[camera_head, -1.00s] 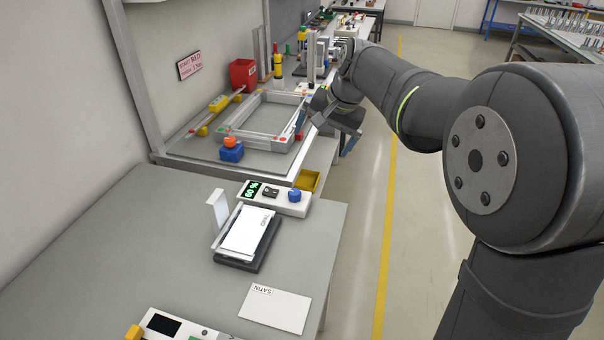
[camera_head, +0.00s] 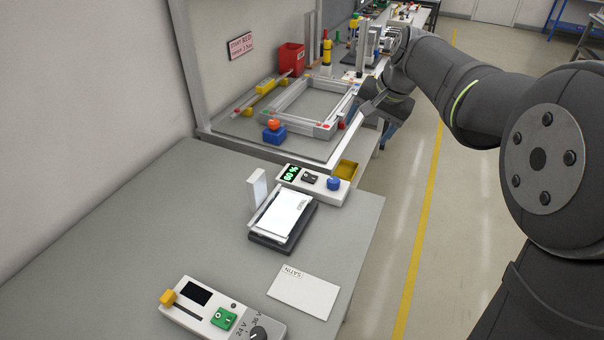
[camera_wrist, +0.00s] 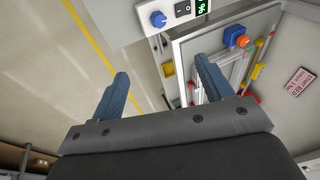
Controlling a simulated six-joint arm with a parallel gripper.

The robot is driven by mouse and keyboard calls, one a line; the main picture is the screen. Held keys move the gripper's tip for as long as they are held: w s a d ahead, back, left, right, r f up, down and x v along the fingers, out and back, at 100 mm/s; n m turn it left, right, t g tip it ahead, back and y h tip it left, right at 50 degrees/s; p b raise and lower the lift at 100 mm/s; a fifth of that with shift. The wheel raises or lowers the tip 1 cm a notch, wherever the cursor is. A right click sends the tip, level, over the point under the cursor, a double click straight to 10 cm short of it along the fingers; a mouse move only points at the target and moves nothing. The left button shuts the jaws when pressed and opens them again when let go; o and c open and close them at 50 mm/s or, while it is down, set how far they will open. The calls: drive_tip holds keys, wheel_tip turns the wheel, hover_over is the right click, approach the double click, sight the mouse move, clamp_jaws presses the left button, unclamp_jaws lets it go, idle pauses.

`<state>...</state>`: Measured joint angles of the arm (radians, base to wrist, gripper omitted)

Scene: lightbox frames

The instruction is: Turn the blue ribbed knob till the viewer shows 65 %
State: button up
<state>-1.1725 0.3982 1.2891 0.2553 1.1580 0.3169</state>
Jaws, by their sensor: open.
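The blue ribbed knob (camera_head: 334,183) is on the right end of a white control box at the far edge of the grey table. The box's small viewer (camera_head: 291,173) shows green digits that look like 60 %. A dark rocker switch (camera_head: 310,178) sits between them. My gripper (camera_head: 382,115) is beyond the box, beside the far bench, open and empty, well apart from the knob. In the wrist view the knob (camera_wrist: 158,19) is at the top, above and between the two blue fingers of my gripper (camera_wrist: 161,70); the viewer (camera_wrist: 202,6) is partly cut off.
A black pad with a white plate (camera_head: 287,217) and an upright white block (camera_head: 257,189) stand near the box. A SATIN card (camera_head: 303,291) and a second control box (camera_head: 220,312) lie nearer. The far bench holds a metal frame (camera_head: 325,130) and a blue block with an orange top (camera_head: 273,132).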

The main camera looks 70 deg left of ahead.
sight(333, 180)
drive_tip(key=s+a+f+n+h, duration=0.1)
drive_tip(key=a+n, duration=0.1)
drive_tip(key=a, duration=0.1)
drive_tip(key=s+a+f+n+t+h, duration=0.1)
drive_tip(key=a+f+n, duration=0.1)
drive_tip(key=a+n, duration=0.1)
drive_tip(key=s+a+f+n+h, duration=0.1)
drive_tip(key=a+f+n, duration=0.1)
drive_tip(key=a+n, duration=0.1)
drive_tip(key=shift+f+h, duration=0.1)
drive_tip(key=shift+h, duration=0.3)
drive_tip(key=shift+c, duration=1.2)
drive_tip(key=shift+n+t, duration=0.3)
drive_tip(key=shift+n, duration=0.3)
drive_tip(key=f, duration=1.7)
drive_tip(key=shift+w+a+f, duration=0.15)
drive_tip(key=shift+a+f, duration=0.15)
drive_tip(key=shift+f, duration=0.1)
drive_tip(key=c, duration=1)
